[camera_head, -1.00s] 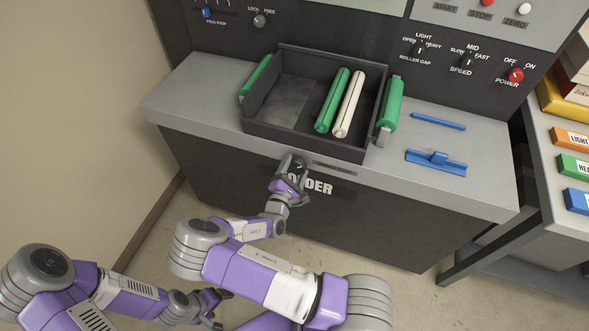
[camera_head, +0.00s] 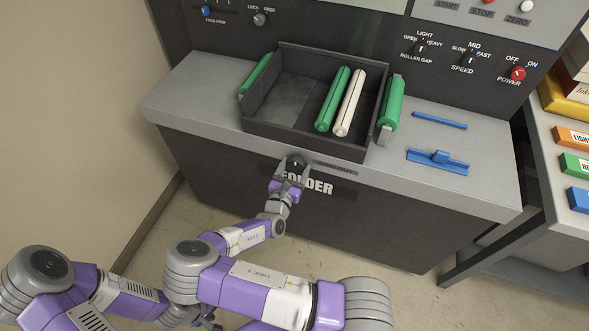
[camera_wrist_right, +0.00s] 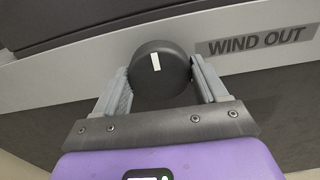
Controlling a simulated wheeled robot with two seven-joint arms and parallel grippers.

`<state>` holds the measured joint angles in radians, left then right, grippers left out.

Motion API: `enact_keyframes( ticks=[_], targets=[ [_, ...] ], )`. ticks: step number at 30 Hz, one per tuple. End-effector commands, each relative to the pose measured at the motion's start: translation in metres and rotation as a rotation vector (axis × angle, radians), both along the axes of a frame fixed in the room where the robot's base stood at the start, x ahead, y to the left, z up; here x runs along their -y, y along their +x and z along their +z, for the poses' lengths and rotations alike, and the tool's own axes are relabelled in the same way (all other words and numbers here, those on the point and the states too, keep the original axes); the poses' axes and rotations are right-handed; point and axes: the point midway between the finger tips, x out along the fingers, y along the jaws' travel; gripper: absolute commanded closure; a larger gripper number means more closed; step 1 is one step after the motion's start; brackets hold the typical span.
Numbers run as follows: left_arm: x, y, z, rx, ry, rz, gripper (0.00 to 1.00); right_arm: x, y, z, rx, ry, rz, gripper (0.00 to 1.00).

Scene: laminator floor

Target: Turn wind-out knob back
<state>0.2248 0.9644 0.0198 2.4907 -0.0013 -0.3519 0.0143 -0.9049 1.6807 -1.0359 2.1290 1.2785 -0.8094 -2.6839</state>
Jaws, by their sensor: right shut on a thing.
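The wind-out knob (camera_wrist_right: 158,82) is a round black knob with a short white mark, in the right wrist view. The mark is near upright, tilted very slightly left. The "WIND OUT" label (camera_wrist_right: 262,41) is to its right on the grey edge. My right gripper (camera_wrist_right: 162,84) is shut on the knob, a finger on each side. In the head view the right gripper (camera_head: 293,166) is at the front edge of the machine and mostly hides the knob. My left gripper (camera_head: 208,323) is small and partly cut off at the bottom; its fingers are unclear.
A dark tray (camera_head: 250,131) on the machine top holds a green roller (camera_head: 333,99) and a white roller (camera_head: 350,104). Other green rollers flank the tray. Blue tools (camera_head: 437,161) lie at right. A side table with coloured boxes (camera_head: 572,136) stands further right.

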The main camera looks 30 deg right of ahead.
Motion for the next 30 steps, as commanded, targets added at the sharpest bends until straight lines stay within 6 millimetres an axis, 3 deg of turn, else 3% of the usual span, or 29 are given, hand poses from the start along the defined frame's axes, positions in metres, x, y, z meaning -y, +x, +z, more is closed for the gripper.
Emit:
enact_keyframes(
  ticks=[18,19,21,24,30],
  targets=[
    [0.0000,0.0001,-0.0012,0.000,0.000,0.000,0.21,0.0001,-0.0006,-0.0006,-0.039,-0.031,0.000,0.58],
    [0.0000,0.0001,-0.0012,0.000,0.000,0.000,0.21,0.0001,-0.0006,-0.0006,-0.039,-0.031,0.000,0.26],
    [0.0000,0.0001,-0.0012,0.000,0.000,0.000,0.21,0.0000,-0.0005,-0.0005,-0.038,-0.031,0.000,0.16],
    [0.0000,0.0001,-0.0012,0.000,0.000,0.000,0.21,0.0000,-0.0003,-0.0004,-0.037,-0.030,0.000,0.03],
    [0.0000,0.0001,-0.0012,0.000,0.000,0.000,0.21,0.0000,-0.0001,-0.0002,-0.036,-0.029,0.000,0.03]
  ],
)
